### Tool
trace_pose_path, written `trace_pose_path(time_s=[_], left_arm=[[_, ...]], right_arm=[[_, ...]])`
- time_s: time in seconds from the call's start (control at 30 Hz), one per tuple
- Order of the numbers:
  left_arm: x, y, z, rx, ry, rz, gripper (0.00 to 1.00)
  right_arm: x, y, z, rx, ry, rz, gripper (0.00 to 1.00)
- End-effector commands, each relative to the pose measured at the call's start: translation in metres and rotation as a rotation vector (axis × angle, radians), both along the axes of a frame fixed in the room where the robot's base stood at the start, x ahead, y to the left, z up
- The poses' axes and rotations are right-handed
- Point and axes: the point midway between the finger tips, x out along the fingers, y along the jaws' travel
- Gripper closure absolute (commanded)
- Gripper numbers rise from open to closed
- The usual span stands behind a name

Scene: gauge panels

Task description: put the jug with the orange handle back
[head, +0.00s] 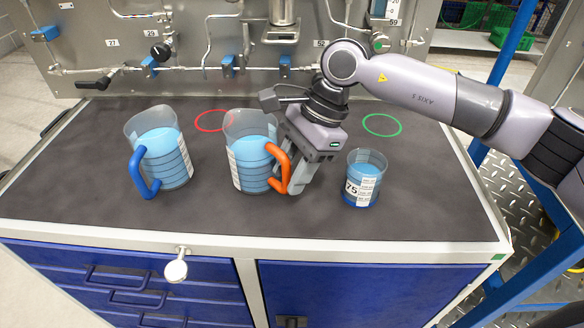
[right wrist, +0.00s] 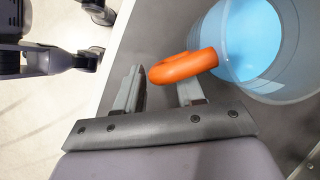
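The jug with the orange handle (head: 250,150) stands upright on the dark worktop, holding blue liquid. Its orange handle (head: 279,168) faces right and also shows in the right wrist view (right wrist: 183,67). My right gripper (head: 296,184) is low at the handle, with its fingers apart. In the right wrist view one finger is beyond the handle's outer side and the other is at the loop, with a gap to the outer finger. A red ring (head: 198,123) is marked behind this jug, and a green ring (head: 382,134) lies farther right. My left gripper is not seen.
A jug with a blue handle (head: 160,150) stands to the left. A small beaker marked 75 (head: 362,180) stands close right of my gripper. A steel panel (head: 110,45) with pipes and valves rises behind the worktop (head: 80,190). The worktop's front strip is clear.

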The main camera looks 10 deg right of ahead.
Motion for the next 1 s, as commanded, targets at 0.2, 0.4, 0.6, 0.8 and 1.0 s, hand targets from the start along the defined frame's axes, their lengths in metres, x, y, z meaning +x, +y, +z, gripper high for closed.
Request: trace_pose_path(time_s=[0.2,0.4,0.6,0.8,1.0], left_arm=[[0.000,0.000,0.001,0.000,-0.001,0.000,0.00],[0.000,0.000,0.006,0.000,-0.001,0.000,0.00],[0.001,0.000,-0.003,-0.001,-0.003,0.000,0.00],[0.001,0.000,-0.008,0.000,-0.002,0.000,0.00],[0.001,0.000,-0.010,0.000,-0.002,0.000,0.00]], right_arm=[[0.000,0.000,0.001,0.000,0.000,0.000,0.54],[0.000,0.000,0.006,0.000,0.000,0.000,0.54],[0.005,-0.015,0.036,0.001,-0.006,-0.002,0.54],[0.009,-0.032,0.076,0.001,-0.005,-0.002,0.54],[0.012,-0.044,0.103,0.001,-0.001,-0.002,0.54]])
